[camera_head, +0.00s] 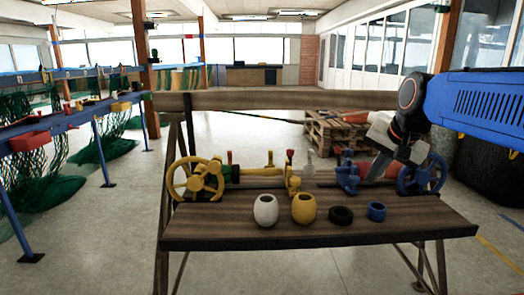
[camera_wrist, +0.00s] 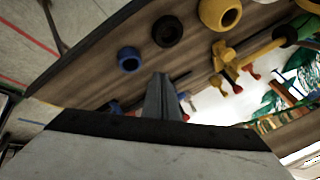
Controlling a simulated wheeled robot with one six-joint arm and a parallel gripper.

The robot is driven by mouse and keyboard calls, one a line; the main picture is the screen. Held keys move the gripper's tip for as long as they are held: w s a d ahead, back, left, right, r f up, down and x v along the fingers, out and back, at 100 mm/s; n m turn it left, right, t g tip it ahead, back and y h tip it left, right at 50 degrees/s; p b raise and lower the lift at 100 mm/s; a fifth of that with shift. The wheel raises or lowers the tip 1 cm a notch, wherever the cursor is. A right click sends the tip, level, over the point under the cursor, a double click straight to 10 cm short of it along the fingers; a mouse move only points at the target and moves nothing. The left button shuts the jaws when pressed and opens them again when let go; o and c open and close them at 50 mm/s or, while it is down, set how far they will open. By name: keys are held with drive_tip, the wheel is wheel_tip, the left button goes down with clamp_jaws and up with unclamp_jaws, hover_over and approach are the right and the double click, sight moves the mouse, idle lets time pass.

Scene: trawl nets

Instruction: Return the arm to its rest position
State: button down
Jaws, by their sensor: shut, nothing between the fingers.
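My gripper (camera_head: 378,168) hangs at the right of the wooden workbench (camera_head: 300,240), with its grey fingers pointing down and left, in front of the blue valve parts. In the wrist view my gripper (camera_wrist: 161,78) shows its two fingers pressed together with nothing between them. My blue arm (camera_head: 480,105) reaches in from the right edge, bent down at a dark joint with an orange ring. The fingertips appear above the bench; whether they touch anything cannot be told.
On the bench stand a white float (camera_head: 265,210), a yellow float (camera_head: 304,208), a black ring (camera_head: 341,215) and a blue ring (camera_head: 376,211). Behind them are a yellow handwheel (camera_head: 195,180) and a blue handwheel (camera_head: 428,175). A pallet (camera_head: 335,130) lies beyond.

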drive_tip(key=s+f+n, duration=0.3)
drive_tip(key=s+f, duration=0.6)
drive_tip(key=s, duration=0.3)
drive_tip(key=s+f+n+g, duration=0.1)
drive_tip(key=s+f+n, duration=0.3)
drive_tip(key=s+f, duration=0.5)
drive_tip(key=s, duration=0.2)
drive_tip(key=shift+s+a+f+h, duration=0.15)
drive_tip(key=shift+s+f+h, duration=0.2)
drive_tip(key=shift+h, duration=0.05)
